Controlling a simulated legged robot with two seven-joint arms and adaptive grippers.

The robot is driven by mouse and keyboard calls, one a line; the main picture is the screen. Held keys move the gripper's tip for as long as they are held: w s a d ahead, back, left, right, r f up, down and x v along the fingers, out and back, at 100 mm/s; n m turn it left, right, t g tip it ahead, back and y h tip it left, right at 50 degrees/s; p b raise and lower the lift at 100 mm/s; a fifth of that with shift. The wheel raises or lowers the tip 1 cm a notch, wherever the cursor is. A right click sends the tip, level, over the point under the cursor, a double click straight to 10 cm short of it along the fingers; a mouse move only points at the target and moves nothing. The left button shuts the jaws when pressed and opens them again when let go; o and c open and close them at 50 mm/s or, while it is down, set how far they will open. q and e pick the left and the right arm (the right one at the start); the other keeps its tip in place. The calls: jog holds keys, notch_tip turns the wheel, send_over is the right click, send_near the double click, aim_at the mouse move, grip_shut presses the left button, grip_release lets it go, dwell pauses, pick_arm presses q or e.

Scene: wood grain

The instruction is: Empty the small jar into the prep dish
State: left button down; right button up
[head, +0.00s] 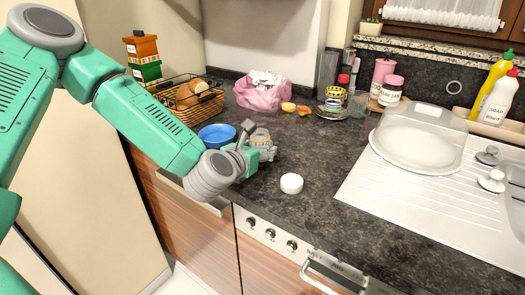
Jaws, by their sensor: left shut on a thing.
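My left gripper (262,150) comes in from the left over the front of the counter and is shut on a small glass jar (261,137). The jar looks upright, with something orange-brown showing at it; the fingers hide much of its body. I cannot tell whether it touches the counter. A blue round dish (214,133), likely the prep dish, sits just left of the gripper and behind my wrist, close to the basket. Its inside looks empty as far as it shows. My right gripper is not in the view.
A white round lid (291,183) lies on the dark counter (318,160) right of the gripper. A wicker basket (190,100) of bread and a pink bag (263,93) stand behind. A clear-domed plate (418,140) stands by the sink at right. The middle counter is clear.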

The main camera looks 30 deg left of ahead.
aim_at(262, 132)
pick_arm(q)
jog(key=shift+a, duration=0.3)
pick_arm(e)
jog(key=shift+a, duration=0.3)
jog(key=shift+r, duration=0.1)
pick_arm(q)
jog(key=shift+d+r+p, duration=0.2)
jog(key=shift+r+p, duration=0.1)
jog(key=shift+r, duration=0.1)
jog(key=shift+d+r+p, duration=0.1)
jog(key=shift+r+p, duration=0.3)
jog(key=shift+r, duration=0.3)
jog(key=shift+a+r+p, duration=0.2)
jog(key=shift+r+p, duration=0.35)
jog(key=shift+r, duration=0.35)
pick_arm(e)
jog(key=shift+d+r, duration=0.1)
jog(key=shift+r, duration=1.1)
pick_arm(q)
jog(key=shift+d, duration=0.1)
